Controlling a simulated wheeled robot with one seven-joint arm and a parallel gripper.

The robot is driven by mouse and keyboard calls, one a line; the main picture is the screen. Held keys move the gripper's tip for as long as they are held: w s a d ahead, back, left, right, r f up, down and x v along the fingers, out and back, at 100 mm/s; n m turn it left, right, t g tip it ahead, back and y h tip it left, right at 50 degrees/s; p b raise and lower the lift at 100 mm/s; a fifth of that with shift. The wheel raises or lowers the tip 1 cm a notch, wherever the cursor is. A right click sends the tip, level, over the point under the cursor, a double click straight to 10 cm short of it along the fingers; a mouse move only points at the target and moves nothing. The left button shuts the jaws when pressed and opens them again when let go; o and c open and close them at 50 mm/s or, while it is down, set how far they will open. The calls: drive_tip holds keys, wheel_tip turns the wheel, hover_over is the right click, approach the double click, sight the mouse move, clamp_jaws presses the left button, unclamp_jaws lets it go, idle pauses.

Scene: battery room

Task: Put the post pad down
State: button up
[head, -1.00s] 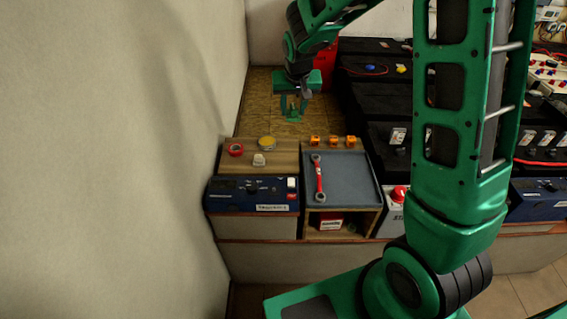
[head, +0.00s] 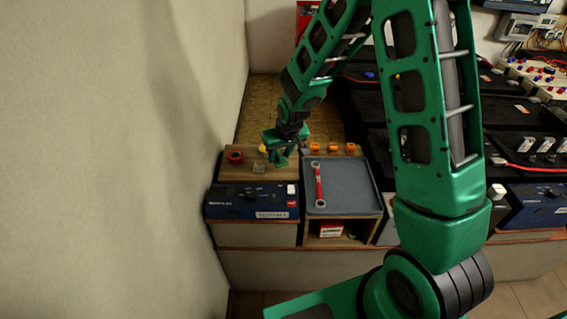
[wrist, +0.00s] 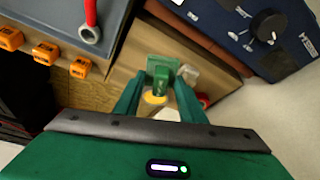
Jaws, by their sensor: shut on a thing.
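My gripper (head: 281,150) is shut on a small green piece, which I take to be the post pad (wrist: 163,67). In the wrist view the piece sits between the two green fingertips (wrist: 160,88). In the head view it is over the wooden top (head: 230,173), right of the clear whitish block (head: 259,167). I cannot tell whether it touches the wood. A yellow roll (wrist: 152,99) shows beside the fingers and is mostly hidden behind my gripper in the head view.
A red ring (head: 235,157) lies left on the wood. The grey tray (head: 345,203) to the right holds a red wrench (head: 319,185). Several orange pieces (head: 333,148) stand behind it. Black batteries (head: 375,98) fill the right, and a wall (head: 110,160) closes the left.

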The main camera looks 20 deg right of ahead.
sight(284, 169)
drive_tip(key=shift+w+d+f, duration=0.95)
drive_tip(key=shift+d+f, duration=0.05)
drive_tip(key=shift+d, duration=0.2)
drive_tip(key=shift+f, duration=1.85)
drive_tip(key=shift+f, duration=0.1)
drive_tip(key=o, duration=0.9)
drive_tip(key=v, duration=1.2)
